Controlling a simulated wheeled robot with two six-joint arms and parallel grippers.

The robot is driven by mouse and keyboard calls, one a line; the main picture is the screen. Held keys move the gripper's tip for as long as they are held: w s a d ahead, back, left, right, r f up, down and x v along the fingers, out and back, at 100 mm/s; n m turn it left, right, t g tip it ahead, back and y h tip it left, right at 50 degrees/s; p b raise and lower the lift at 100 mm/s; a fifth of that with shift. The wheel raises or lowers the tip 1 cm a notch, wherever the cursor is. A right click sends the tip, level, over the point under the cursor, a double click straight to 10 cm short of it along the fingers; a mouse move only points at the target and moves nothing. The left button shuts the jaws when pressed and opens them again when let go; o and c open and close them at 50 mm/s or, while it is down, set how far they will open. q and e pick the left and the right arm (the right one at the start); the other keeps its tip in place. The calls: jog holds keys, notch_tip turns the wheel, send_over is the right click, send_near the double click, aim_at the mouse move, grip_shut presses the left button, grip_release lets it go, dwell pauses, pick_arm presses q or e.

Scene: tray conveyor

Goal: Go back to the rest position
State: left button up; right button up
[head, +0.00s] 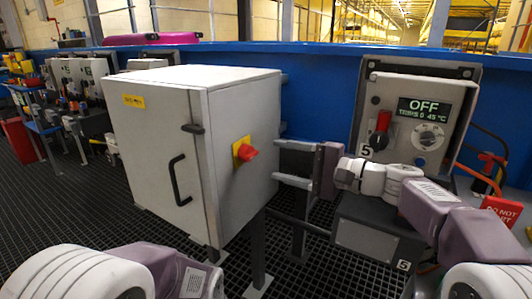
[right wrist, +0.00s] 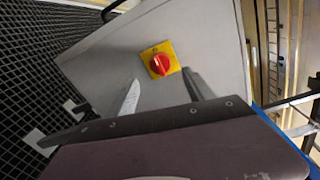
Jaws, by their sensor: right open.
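My right gripper (head: 276,161) is open and empty, its two fingers pointing left at the side of a grey cabinet (head: 150,150). A red rotary switch (head: 249,152) on a yellow plate sits on that side, just beyond the fingertips, with a gap visible between. In the right wrist view the red switch (right wrist: 160,64) shows between and beyond the two fingers of the right gripper (right wrist: 160,82), with nothing held. My left arm shows at the bottom left of the head view, but its gripper is out of frame.
The cabinet door has a black handle (head: 178,180) and looks closed. A control box (head: 415,115) reading OFF, with a red-and-black knob, stands behind my right arm. A red tag (head: 502,210) hangs at the far right. Dark grating floor (head: 50,210) lies open at the left.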

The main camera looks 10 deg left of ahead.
jog(key=shift+s+d, duration=0.2)
jog(key=shift+d, duration=0.3)
